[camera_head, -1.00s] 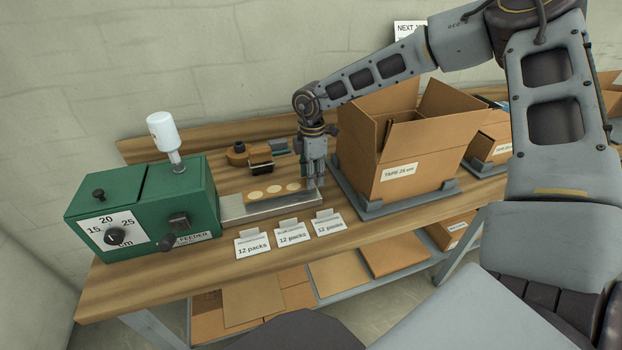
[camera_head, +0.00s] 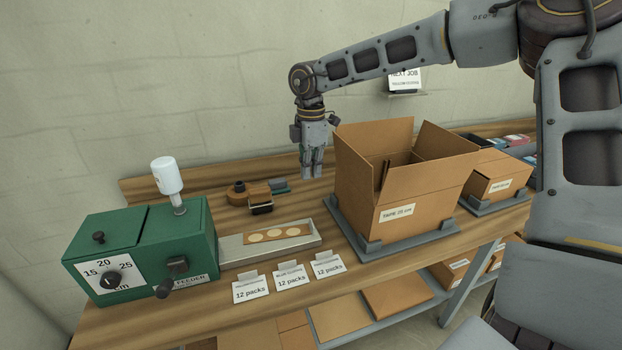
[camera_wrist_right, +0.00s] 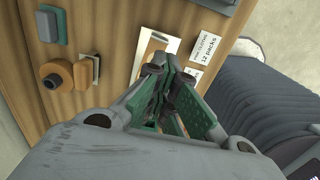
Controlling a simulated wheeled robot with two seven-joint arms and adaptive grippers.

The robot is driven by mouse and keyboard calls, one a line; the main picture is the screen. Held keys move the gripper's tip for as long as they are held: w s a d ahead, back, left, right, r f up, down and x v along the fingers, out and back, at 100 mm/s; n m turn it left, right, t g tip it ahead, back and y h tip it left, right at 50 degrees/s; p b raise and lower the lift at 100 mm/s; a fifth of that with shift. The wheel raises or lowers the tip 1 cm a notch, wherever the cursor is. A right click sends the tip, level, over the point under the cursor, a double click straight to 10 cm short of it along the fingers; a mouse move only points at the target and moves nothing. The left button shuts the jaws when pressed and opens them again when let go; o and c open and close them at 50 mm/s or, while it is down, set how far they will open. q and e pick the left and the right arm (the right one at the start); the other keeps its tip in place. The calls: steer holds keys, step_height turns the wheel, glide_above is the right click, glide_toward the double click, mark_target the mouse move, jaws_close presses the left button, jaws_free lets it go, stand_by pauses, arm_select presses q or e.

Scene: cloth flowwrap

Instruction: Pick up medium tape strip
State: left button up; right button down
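A brown tape strip with cream discs (camera_head: 276,235) lies flat in a shallow metal tray (camera_head: 311,242) on the bench, to the right of the green feeder box (camera_head: 150,245). My right gripper (camera_head: 312,176) is above and behind the tray's right end, apart from the strip, fingers pointing down and holding nothing visible. In the right wrist view its green-padded fingers (camera_wrist_right: 165,68) show a narrow gap between them. They hide most of the tray and strip there. My left gripper is not in view.
An open carton (camera_head: 400,190) in a grey holder stands right of the tray. A tape dispenser (camera_head: 260,208) and small blocks (camera_head: 279,186) lie behind the tray. Several label cards (camera_head: 290,275) stand before it.

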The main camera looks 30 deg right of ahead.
steer(key=shift+r, duration=0.2)
steer(key=c, duration=2.2)
jaws_free()
steer(key=o, duration=1.8)
steer(key=shift+c, duration=0.2)
step_height(320, 180, up, 12)
steer(key=c, duration=0.3)
steer(key=shift+r, duration=0.1)
